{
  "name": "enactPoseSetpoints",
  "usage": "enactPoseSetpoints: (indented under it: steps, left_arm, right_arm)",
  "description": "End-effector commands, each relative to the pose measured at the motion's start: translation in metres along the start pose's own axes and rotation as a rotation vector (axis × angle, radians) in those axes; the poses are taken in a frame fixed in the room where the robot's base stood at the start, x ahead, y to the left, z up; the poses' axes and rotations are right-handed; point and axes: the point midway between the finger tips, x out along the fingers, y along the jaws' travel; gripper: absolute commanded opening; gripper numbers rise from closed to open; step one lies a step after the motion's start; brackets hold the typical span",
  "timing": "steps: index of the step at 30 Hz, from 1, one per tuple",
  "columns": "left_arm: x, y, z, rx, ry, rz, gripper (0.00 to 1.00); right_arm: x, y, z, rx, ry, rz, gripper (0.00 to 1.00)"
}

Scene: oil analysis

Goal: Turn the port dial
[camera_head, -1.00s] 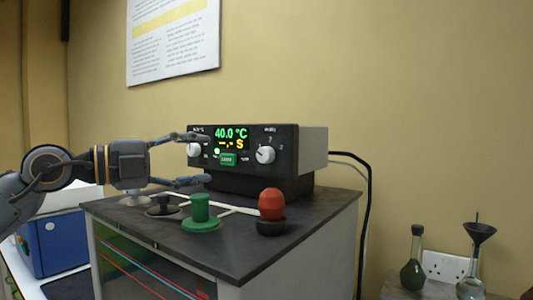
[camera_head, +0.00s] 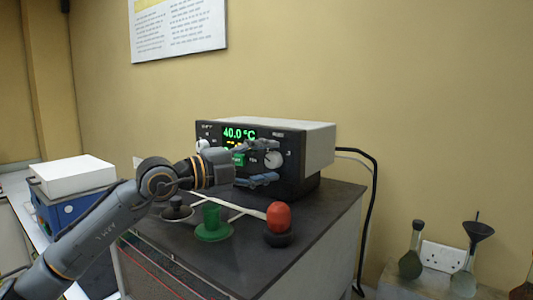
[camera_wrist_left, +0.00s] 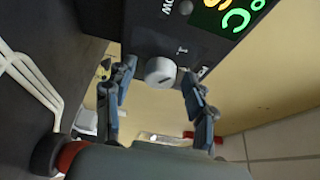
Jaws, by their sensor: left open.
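The control box (camera_head: 322,145) stands on the dark bench top with a lit green readout of 40.0 °C. Its right white dial (camera_head: 273,159), with small marks around it, looks like the port dial. My left gripper (camera_head: 276,162) is open in front of the panel, one finger above and one below the right dial. In the left wrist view this dial (camera_wrist_left: 160,72) shows between the two spread fingertips (camera_wrist_left: 158,78); contact cannot be told. My right gripper is not in view.
A black cable (camera_head: 373,200) hangs at right. Flasks (camera_head: 411,264) stand farther right.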

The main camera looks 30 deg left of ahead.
Motion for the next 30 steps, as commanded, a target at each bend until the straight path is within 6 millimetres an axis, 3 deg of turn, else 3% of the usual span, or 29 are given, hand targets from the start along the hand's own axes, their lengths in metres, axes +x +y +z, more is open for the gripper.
enactPoseSetpoints:
  steps: [8,16,17,30]
  left_arm:
    - [0.0021,0.0006,-0.0001,0.000,0.000,0.001,0.55]
    - [0.0019,0.0006,-0.0001,0.000,0.000,0.001,0.04]
    - [0.0019,0.0006,-0.0001,0.000,0.000,0.001,0.02]
    - [0.0020,-0.0019,-0.0005,0.088,0.001,0.038,0.02]
  right_arm:
    - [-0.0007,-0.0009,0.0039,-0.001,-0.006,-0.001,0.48]
    - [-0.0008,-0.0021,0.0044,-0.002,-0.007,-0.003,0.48]
    - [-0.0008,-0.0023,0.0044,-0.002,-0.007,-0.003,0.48]
    - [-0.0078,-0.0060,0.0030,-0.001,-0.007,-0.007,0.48]
